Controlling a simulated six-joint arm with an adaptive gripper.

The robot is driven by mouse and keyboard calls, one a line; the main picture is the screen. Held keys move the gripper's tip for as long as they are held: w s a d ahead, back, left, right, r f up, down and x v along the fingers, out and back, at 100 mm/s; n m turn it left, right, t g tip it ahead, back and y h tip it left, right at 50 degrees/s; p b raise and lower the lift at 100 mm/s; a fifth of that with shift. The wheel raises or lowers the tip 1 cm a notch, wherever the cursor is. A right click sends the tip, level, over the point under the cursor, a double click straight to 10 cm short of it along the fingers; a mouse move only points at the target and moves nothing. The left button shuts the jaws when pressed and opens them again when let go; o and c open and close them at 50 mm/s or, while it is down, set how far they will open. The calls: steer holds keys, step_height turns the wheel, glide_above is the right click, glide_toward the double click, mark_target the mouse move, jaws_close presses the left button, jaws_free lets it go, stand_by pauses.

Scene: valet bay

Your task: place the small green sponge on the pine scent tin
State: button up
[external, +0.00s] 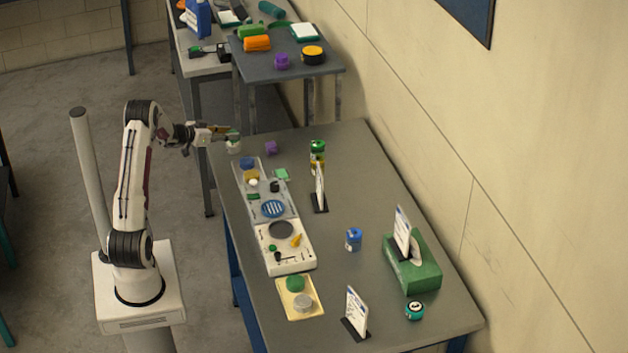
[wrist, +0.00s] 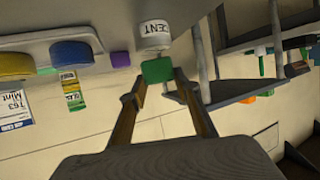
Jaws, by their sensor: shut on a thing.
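The small green sponge (wrist: 157,71) is between the fingertips of my gripper (wrist: 158,82) in the wrist view, which appears upside down. My gripper is shut on it. In the external view, my gripper (external: 230,134) is at the far left corner of the table, directly over the white tin (external: 234,148). The sponge shows there only as a small green patch.
A purple block (external: 271,148) stands right of the tin. A long tray (external: 290,262) with small items runs along the table's left side. A green-lidded jar (external: 317,147) and a card stand (external: 319,190) are farther right. A higher dark side table (external: 325,68) stands behind.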

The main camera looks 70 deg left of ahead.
steer(key=shift+f, duration=0.55)
steer(key=shift+f, duration=0.15)
steer(key=o, duration=0.8)
steer(key=v, duration=1.2)
steer(key=shift+w+d+r, duration=0.1)
steer(key=shift+w+r, duration=0.05)
steer(key=shift+r, duration=0.1)
